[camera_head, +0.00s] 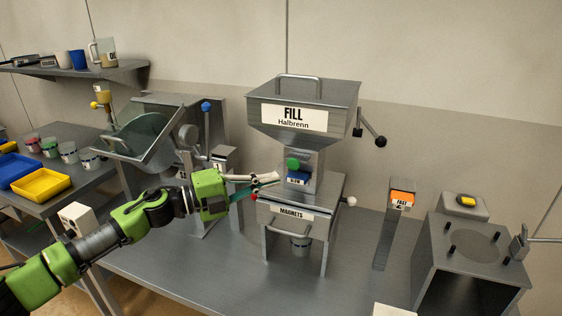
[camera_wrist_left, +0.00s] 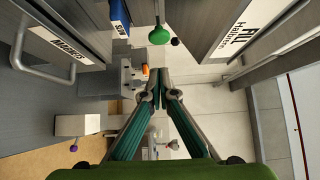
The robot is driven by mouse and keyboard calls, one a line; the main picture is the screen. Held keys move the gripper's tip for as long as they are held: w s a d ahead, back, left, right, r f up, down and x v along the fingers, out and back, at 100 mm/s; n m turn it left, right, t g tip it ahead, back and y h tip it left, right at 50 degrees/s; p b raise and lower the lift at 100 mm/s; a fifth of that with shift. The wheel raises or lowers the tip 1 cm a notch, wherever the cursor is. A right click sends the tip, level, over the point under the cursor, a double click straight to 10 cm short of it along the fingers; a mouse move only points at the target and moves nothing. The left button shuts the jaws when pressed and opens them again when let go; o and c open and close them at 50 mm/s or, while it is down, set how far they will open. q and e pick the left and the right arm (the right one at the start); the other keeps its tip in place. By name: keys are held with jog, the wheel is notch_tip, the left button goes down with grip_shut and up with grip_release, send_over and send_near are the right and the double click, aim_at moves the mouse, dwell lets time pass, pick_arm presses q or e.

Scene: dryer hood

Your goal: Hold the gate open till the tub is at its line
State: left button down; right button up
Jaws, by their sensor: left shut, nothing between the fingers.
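The grey hopper (camera_head: 325,93) labelled FILL Halbrenn stands at the middle of the bench. Below its funnel is a green knob (camera_head: 292,163), also in the left wrist view (camera_wrist_left: 159,36), above a blue label (camera_head: 296,180). I cannot tell how far the gate is open.
A tilted glass-fronted machine (camera_head: 150,135) stands left of the hopper. An orange-topped device (camera_head: 402,197) and a grey box with posts (camera_head: 470,250) stand to the right. Yellow tray (camera_head: 41,186) and blue tray (camera_head: 12,169) lie on the left bench. The bench front is mostly clear.

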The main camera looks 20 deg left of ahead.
aim_at(296, 166)
pick_arm(q)
jog(key=shift+w+d+p, duration=0.25)
jog(key=shift+w, duration=0.6)
jog(key=shift+w+d+p, duration=0.2)
jog(key=shift+w+p, duration=0.1)
jog(key=shift+w, duration=0.6)
jog(key=shift+w+d+p, duration=0.25)
jog(key=shift+w, duration=0.6)
pick_arm(e)
jog(key=shift+r, duration=1.2)
